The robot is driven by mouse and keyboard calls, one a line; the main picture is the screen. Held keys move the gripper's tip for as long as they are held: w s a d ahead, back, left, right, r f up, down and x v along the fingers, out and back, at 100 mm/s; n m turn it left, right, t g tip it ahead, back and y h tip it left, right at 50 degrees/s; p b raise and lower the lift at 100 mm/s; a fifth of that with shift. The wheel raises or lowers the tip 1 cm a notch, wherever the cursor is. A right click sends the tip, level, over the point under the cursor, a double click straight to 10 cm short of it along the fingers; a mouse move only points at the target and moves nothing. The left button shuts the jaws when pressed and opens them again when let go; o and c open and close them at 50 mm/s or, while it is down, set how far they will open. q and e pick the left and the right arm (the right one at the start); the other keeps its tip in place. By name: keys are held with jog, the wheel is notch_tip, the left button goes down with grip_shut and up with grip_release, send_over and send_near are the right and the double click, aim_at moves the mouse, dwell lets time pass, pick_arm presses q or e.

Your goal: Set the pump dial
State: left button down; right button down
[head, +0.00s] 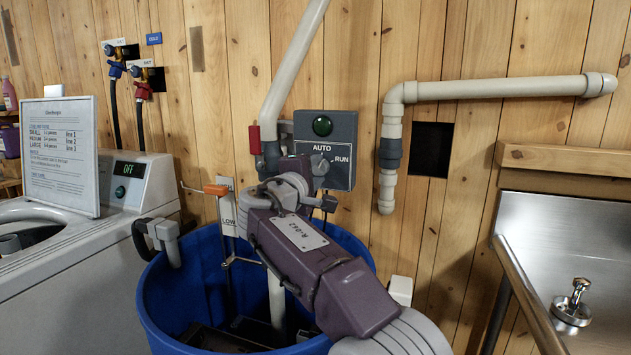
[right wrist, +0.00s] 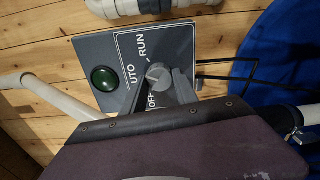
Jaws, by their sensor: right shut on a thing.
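The grey pump control box (head: 342,135) is on the plank wall, with a round dark green lamp (head: 322,125) at its top. AUTO and RUN labels show in the head view. In the right wrist view the box (right wrist: 185,40) fills the upper middle, and RUN, part of AUTO and OFF are readable around the grey dial (right wrist: 157,74). My right gripper (right wrist: 163,80) is shut on the dial, with its fingers on either side. In the head view my gripper (head: 317,172) covers the box's lower left. I cannot tell the dial's exact setting. My left gripper is out of view.
A blue tub (head: 165,305) stands below the box, with an orange float (head: 216,190) on a rod at its back. A white pipe (head: 290,65) runs up left of the box. A washer (head: 60,270) is at left, a steel sink (head: 570,240) at right.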

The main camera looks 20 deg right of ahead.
jog(key=m+b, duration=0.1)
jog(key=m, duration=0.2)
jog(key=shift+f+m+b, duration=0.2)
jog(key=shift+m+b, duration=0.1)
jog(key=shift+b, duration=0.1)
jog(key=shift+r+m+b, duration=0.15)
jog(key=shift+m+b, duration=0.45)
jog(key=shift+m, duration=1.1)
jog(key=c, duration=0.9)
grip_release()
jog(key=shift+c, duration=0.2)
jog(key=shift+s+a, duration=0.1)
jog(key=b+v, duration=0.1)
jog(key=v, duration=0.7)
jog(key=shift+s+a+b, duration=0.25)
jog(key=shift+s+b, duration=0.05)
jog(key=shift+b, duration=0.05)
